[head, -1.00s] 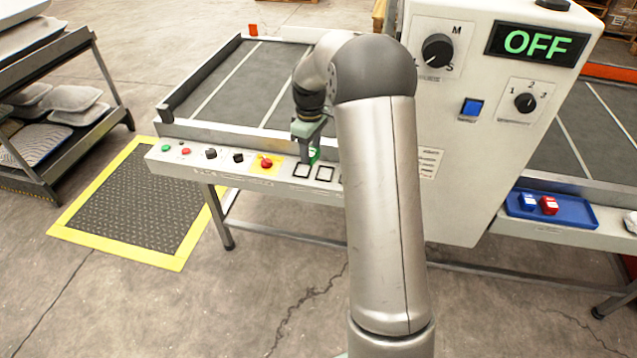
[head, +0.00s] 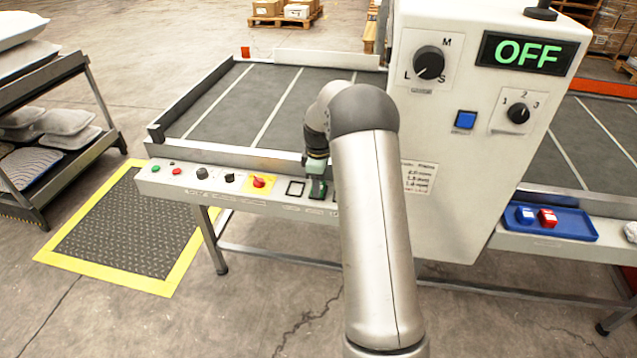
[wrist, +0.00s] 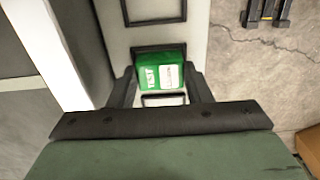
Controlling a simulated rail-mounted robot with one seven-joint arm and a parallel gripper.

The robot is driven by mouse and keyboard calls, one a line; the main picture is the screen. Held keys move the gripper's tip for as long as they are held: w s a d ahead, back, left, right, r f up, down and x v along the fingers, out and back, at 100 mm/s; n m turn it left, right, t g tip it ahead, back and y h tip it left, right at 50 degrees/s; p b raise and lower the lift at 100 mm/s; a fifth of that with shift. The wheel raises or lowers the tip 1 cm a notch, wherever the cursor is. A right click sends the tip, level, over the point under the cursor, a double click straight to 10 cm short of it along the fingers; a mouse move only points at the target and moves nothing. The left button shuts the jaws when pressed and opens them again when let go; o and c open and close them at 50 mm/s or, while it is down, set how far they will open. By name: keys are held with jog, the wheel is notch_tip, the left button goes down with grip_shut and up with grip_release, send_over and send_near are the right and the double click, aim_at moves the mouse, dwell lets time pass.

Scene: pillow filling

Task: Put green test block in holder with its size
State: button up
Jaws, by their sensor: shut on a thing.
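My gripper (wrist: 161,82) is shut on the green test block (wrist: 161,70), which has a white label and the word TEST. The block sits between the two dark fingers, at the middle holder (wrist: 160,47), a black square frame on the white panel. I cannot tell whether it is seated inside the frame or just above it. In the head view, my gripper (head: 317,188) is down at the panel and hides most of the block. Another holder (wrist: 164,100) shows partly between the fingers in the wrist view.
A red knob (head: 259,182) on a yellow plate and several buttons line the panel to the left. The tall white control box (head: 440,150), its display reading OFF, stands close on the right.

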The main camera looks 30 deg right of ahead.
jog(key=shift+f, duration=0.2)
jog(key=o, duration=1)
jog(key=shift+r, duration=0.15)
